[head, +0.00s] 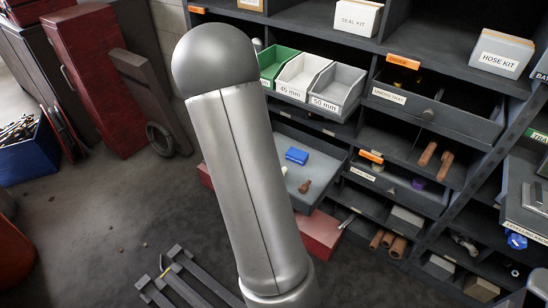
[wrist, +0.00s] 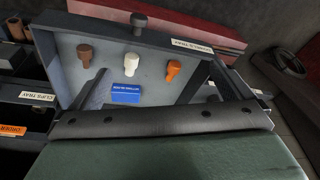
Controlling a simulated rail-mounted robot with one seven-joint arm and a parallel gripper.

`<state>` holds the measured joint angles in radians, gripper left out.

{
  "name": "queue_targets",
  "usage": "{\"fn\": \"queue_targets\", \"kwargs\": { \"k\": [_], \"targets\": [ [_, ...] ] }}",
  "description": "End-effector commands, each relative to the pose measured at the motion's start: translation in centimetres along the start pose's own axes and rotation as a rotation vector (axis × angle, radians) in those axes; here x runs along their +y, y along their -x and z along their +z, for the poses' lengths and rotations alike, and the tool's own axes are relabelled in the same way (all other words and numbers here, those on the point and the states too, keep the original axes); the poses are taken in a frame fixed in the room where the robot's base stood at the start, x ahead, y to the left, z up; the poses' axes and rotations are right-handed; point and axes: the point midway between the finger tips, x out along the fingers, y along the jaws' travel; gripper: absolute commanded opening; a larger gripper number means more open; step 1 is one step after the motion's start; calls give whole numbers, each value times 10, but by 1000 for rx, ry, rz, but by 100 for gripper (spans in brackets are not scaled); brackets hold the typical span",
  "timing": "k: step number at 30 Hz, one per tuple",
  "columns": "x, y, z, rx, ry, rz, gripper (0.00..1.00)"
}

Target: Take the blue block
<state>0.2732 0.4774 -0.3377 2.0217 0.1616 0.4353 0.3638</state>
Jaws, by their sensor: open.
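The blue block (head: 297,155) lies on the floor of a pulled-out grey drawer (head: 328,162) in the head view. In the wrist view the blue block (wrist: 126,93), with small white lettering, is low in the drawer (wrist: 66,62). My gripper (wrist: 155,68) is open and empty, its two dark fingers pointing into the drawer view. The block appears between the fingers, closer to the left one; I cannot tell the height gap. My arm hides the gripper in the head view.
Small green (head: 279,62) and white (head: 300,76) bins sit above the drawer in the head view. Other drawers and shelves stand to the right. A red box (head: 320,236) is below the drawer. Open floor lies to the left.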

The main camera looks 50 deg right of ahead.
Motion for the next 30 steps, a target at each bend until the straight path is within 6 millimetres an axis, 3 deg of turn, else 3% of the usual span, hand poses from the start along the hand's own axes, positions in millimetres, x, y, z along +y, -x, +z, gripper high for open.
{"fn": "queue_targets", "kwargs": {
  "k": [1,3,7,14,24,30],
  "targets": [
    [19,-54,-15,28,-66,34,100],
    [40,-92,-37,71,-139,67,100],
    [69,-134,-62,129,-220,106,100],
    [87,-151,-91,156,-254,121,100],
    [106,-167,-157,154,-251,121,100],
    [110,-170,-175,151,-248,121,100]
  ]
}}
